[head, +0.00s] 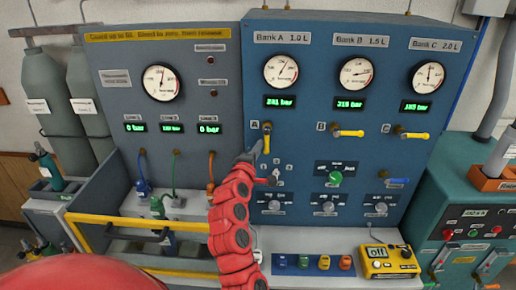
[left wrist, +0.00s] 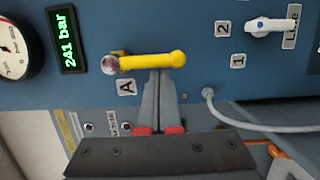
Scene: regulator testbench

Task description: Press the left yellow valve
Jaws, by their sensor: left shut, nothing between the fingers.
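My right gripper is not in view.
A small selector knob (head: 276,175) sits just below and right of my left gripper. A yellow rail (head: 140,221) stands in front of the left bench. A yellow meter (head: 390,261) stands on the white ledge. A pale cable (left wrist: 245,127) hangs near the fingers.

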